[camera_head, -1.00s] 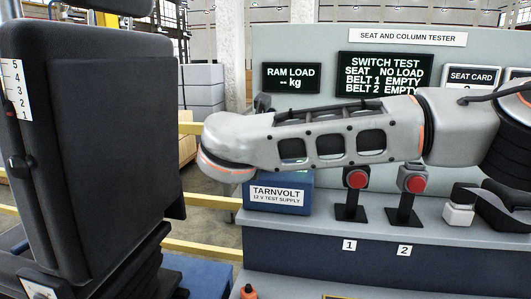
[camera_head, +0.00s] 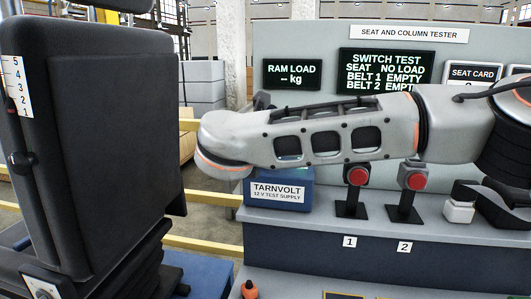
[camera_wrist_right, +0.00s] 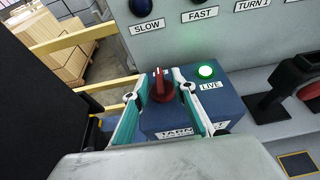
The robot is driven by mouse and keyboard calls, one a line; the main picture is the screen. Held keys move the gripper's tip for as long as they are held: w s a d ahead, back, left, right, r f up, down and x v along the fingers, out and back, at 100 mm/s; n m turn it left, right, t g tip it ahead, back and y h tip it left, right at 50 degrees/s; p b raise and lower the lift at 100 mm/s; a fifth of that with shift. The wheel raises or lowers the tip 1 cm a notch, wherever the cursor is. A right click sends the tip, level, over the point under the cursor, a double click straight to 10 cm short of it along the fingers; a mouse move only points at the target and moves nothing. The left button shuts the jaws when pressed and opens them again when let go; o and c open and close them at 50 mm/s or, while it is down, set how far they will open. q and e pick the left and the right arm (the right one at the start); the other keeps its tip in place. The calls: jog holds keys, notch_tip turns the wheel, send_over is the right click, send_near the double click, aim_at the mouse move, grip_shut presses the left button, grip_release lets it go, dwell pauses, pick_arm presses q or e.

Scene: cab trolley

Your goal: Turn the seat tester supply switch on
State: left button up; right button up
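The blue TARNVOLT 12 V test supply box (camera_head: 278,199) stands on the grey bench. Its red rotary switch knob (camera_wrist_right: 161,87) shows in the right wrist view, its pointer upright in the picture. The lamp (camera_wrist_right: 206,71) above the LIVE label is lit green. My right gripper (camera_wrist_right: 162,80) is open, one finger on each side of the knob, with what looks like a narrow gap. My right arm (camera_head: 320,138) reaches over the box in the head view and hides its top and the gripper. My left gripper is out of view.
A black seat back (camera_head: 105,130) stands close at the left. Two red push buttons (camera_head: 359,176) on black stands and a black buckle (camera_head: 490,208) are right of the box. The tester panel (camera_head: 300,42) rises behind, with SLOW (camera_wrist_right: 147,27) and FAST controls.

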jog(key=v, duration=1.2)
